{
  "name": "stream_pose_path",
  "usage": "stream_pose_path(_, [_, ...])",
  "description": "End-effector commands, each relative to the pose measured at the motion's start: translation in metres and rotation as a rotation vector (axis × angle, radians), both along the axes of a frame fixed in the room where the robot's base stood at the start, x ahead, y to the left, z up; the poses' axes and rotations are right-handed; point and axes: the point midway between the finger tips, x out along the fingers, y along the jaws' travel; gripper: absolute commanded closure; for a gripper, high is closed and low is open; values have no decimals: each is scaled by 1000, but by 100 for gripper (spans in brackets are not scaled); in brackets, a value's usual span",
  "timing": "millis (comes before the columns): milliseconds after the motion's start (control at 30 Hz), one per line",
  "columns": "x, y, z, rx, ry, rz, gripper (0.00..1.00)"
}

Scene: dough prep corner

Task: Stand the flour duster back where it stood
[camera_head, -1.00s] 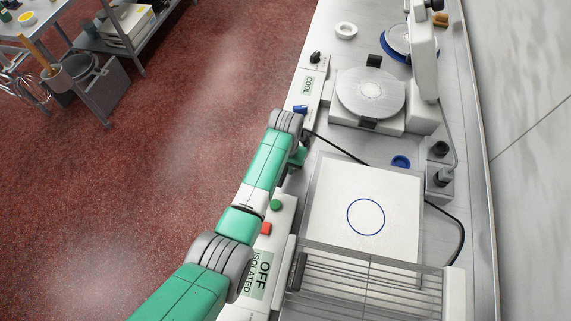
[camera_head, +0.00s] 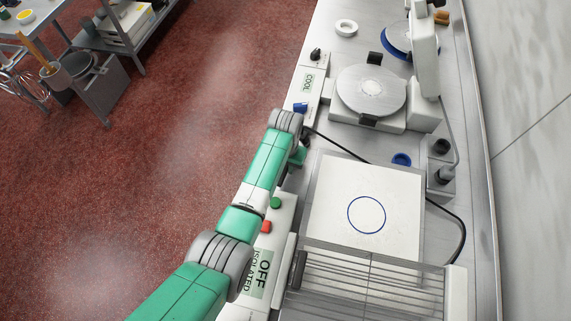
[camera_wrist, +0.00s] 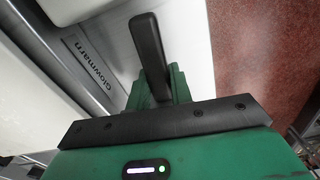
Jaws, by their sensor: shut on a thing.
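My gripper (camera_wrist: 160,88) is shut on a dark, rounded bar (camera_wrist: 147,42) that sticks out beyond its green fingers in the wrist view. I cannot tell whether this bar is part of the flour duster, and no flour duster is clearly recognisable in either view. In the head view my gripper (camera_head: 299,156) is mostly hidden behind my arm, at the counter's left edge. A blue circle (camera_head: 366,231) is marked on a flat white board (camera_head: 325,225).
A round-plated machine (camera_head: 371,93) with a COOL panel stands beyond the board. A wire guard (camera_head: 380,283) and a panel reading OFF ISOLATED (camera_head: 259,272) are nearest. A black cable (camera_head: 340,145) crosses the counter. A white ring (camera_head: 346,28) lies far back.

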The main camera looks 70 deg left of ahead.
Motion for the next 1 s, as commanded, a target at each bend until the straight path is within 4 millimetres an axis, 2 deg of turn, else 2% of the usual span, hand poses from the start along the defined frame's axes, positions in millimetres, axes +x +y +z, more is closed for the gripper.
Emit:
stream_pose_path(100, [0,0,-3,1,-1,0,100])
stream_pose_path(133, [0,0,-3,1,-1,0,77])
stream_pose_path(200, [0,0,-2,1,-1,0,63])
stream_pose_path(267, [0,0,-2,1,-1,0,53])
stream_pose_path(567, [0,0,1,1,-1,0,53])
stream_pose_path(800, [1,1,48,2,-4,0,53])
stream_pose_path(1000, [0,0,73,0,-1,0,53])
